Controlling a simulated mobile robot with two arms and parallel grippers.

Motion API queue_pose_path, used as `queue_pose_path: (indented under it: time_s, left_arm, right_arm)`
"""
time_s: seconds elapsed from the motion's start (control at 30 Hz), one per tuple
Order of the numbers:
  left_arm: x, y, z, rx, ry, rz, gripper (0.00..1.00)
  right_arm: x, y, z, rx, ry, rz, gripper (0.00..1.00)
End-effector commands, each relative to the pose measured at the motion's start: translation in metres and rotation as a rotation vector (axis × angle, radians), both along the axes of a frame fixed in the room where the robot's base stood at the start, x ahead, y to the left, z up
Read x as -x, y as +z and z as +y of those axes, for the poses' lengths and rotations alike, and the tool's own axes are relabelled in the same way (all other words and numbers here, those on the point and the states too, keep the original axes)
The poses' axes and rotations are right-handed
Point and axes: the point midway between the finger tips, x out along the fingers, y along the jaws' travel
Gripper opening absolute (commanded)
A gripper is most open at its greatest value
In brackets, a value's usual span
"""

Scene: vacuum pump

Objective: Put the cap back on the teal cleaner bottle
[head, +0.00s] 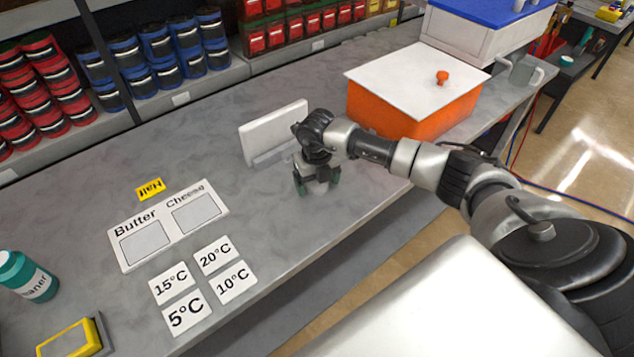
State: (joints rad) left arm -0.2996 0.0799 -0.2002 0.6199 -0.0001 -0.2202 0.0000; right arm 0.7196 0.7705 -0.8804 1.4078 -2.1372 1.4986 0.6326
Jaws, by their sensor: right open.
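The teal cleaner bottle (30,278) is at the left edge of the head view, partly cut off by the frame. Its label shows the end of the word "Cleaner". I cannot tell whether its teal top end is a cap or the bare bottle. I see no loose cap that I can make out. My right gripper (317,187) points down with its dark green-tipped fingers apart, empty, near the front edge of the grey worktop. It is far to the right of the bottle, in front of a white stand. My left gripper is not in view.
A Butter/Cheese board (128,254), a yellow tag (150,189) and temperature cards (186,313) lie between the bottle and my right gripper. A yellow-and-grey block (72,341) is near the bottle. The white stand (262,130) and orange box (368,112) are behind my right arm.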

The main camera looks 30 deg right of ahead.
Motion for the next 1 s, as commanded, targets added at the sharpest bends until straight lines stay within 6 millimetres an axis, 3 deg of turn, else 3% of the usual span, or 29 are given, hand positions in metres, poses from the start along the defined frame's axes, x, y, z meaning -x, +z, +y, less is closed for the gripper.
queue_pose_path:
  time_s: [0.1,0.43,0.8,1.0]
  left_arm:
    - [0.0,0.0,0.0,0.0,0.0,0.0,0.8]
    - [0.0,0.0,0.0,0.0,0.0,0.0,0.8]
    - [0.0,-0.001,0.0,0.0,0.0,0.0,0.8]
    - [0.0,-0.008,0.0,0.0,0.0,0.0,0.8]
  right_arm:
    - [0.0,0.0,0.0,0.0,0.0,0.0,0.84]
    - [0.0,0.001,0.0,0.0,0.0,0.0,0.34]
    - [0.0,0.002,0.0,0.0,-0.001,-0.001,0.33]
    - [-0.001,0.016,-0.001,0.001,0.001,-0.003,0.33]
